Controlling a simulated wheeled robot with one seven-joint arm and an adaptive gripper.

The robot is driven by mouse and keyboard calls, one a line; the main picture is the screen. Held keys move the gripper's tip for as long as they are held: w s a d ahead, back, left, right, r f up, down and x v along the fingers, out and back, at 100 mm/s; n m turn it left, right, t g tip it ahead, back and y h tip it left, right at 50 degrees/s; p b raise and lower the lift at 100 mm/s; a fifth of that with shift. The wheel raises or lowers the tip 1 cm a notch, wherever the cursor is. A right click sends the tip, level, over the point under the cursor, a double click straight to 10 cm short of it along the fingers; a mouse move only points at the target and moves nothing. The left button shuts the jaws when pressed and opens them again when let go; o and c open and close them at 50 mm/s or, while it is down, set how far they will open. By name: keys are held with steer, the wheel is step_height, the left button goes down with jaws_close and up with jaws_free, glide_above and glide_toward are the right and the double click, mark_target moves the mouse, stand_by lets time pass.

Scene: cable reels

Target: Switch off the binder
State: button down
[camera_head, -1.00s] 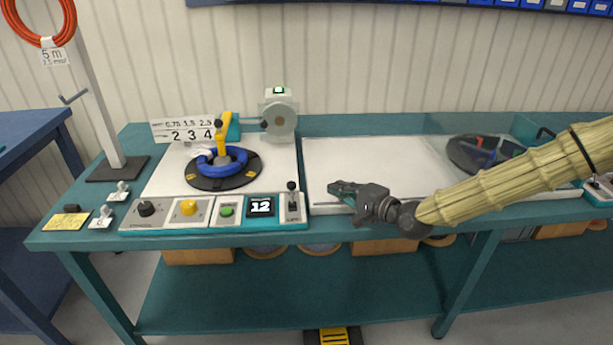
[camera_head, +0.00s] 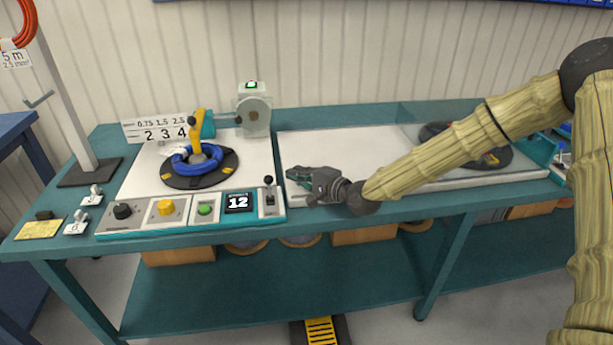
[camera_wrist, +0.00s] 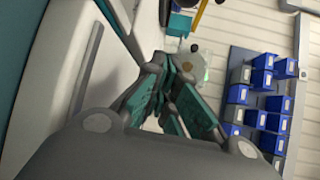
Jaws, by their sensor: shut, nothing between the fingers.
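A grey machine (camera_head: 254,114) with a round front disc stands at the back of the bench and is most likely the binder. A lit green switch (camera_head: 251,86) sits on its top. In the wrist view the machine (camera_wrist: 191,62) shows beyond the fingers, with a greenish glow beside it. My gripper (camera_head: 290,175) is shut and empty. It is low over the front of the pale bench panel, right of and in front of the machine, and apart from it. In the wrist view the teal finger pads (camera_wrist: 165,92) are close together.
A blue coil (camera_head: 194,159) sits on a turntable. Blue bins (camera_wrist: 265,80) hang on the wall.

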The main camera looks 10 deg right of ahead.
mark_target(268, 180)
steer(key=x, duration=0.3)
steer(key=shift+s+a+r, duration=0.15)
steer(key=shift+s+a, duration=0.05)
steer(key=shift+a, duration=0.05)
steer(key=shift+s+a+r+p, duration=0.1)
steer(key=shift+s+a+p, duration=0.25)
steer(key=shift+s, duration=0.3)
steer(key=shift+s+a+r+p, duration=0.15)
steer(key=shift+s+a, duration=0.3)
steer(key=shift+s, duration=0.15)
steer(key=shift+s+a, duration=0.1)
steer(key=shift+s, duration=0.1)
steer(key=shift+a+f+b, duration=0.1)
steer(key=shift+b, duration=0.45)
